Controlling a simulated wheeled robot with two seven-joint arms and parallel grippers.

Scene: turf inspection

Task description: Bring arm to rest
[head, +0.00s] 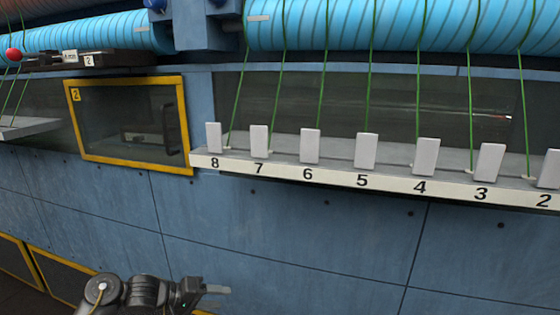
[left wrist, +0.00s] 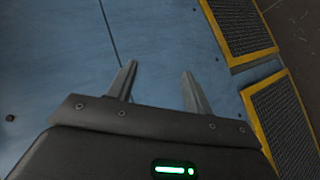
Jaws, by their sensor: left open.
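My left arm comes in at the bottom of the head view, with my left gripper (head: 218,291) low in front of the blue machine wall (head: 275,235). The left wrist view shows the two grey fingers of this gripper (left wrist: 158,82) spread apart with nothing between them. Blue panel surface lies behind the fingers, and they look clear of it, though the exact gap cannot be told. My right gripper is in neither view.
A ledge (head: 380,182) with numbered white tabs juts from the wall, under green yarns and blue rollers (head: 400,25). A yellow-framed door (head: 130,160) is at left. Yellow-edged vents (left wrist: 280,125) sit low beside the gripper. The wall below the ledge is bare.

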